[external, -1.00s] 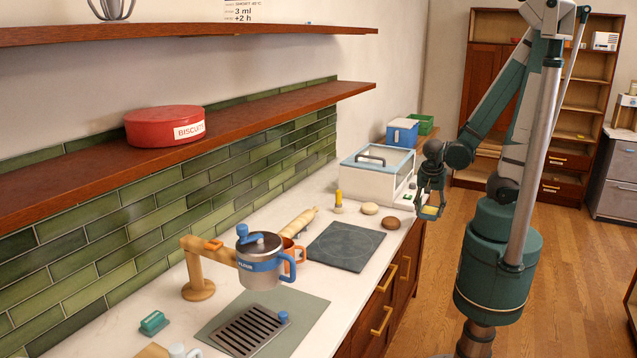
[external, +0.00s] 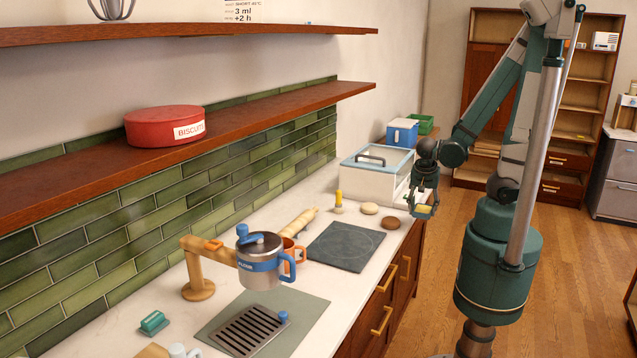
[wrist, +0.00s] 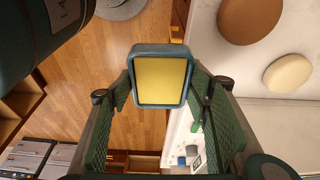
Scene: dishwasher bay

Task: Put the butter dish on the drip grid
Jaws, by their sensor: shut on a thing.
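The butter dish, a small blue-rimmed rectangle with a yellow face, is in my gripper (external: 425,194) near the counter's right edge. In the wrist view the butter dish (wrist: 160,80) sits between the two green finger pads, its yellow face toward the camera. My gripper is shut on it and holds it clear of the floor, beside the brown and tan round items. The drip grid (external: 248,331), a dark slatted plate, lies on a grey-green mat at the near end of the counter, well away from my gripper. Nothing covers its slats.
A blue-banded pot (external: 262,262) hangs over the mat by a wooden stand (external: 197,275). A dark square slab (external: 345,246) lies mid-counter. A white glass-lidded box (external: 375,176) stands behind. A teal item (external: 153,322) lies left of the grid. A wooden shelf (external: 250,110) overhangs the counter.

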